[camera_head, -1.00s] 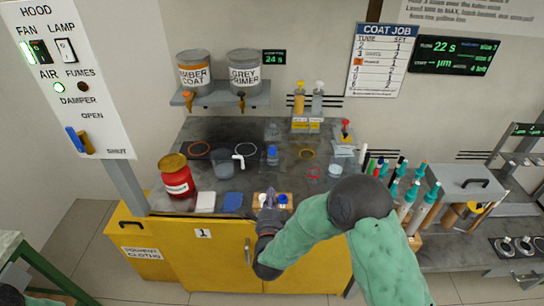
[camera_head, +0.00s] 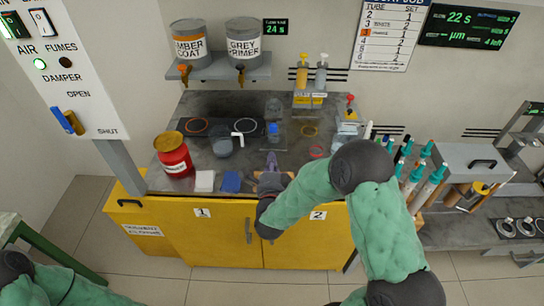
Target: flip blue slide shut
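The blue slide (camera_head: 61,121) is on the white hood panel (camera_head: 90,118) at the left, beside a yellow part (camera_head: 74,122). It leans, and sits below the DAMPER and OPEN labels and left of the SHUT label. No gripper is near it. My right gripper (camera_head: 271,166) is over the front of the grey bench, far right of the panel. Its fingers are small and partly hidden, so I cannot tell whether they are open or shut. Part of my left arm (camera_head: 50,285) shows at the bottom left; its gripper is out of view.
A red can (camera_head: 173,156), white pad (camera_head: 204,181) and blue pad (camera_head: 230,182) are along the bench's left front. A grey post (camera_head: 119,168) runs down from the panel. Capped tubes (camera_head: 425,185) stand at the right. A green-framed table (camera_head: 40,245) is at lower left.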

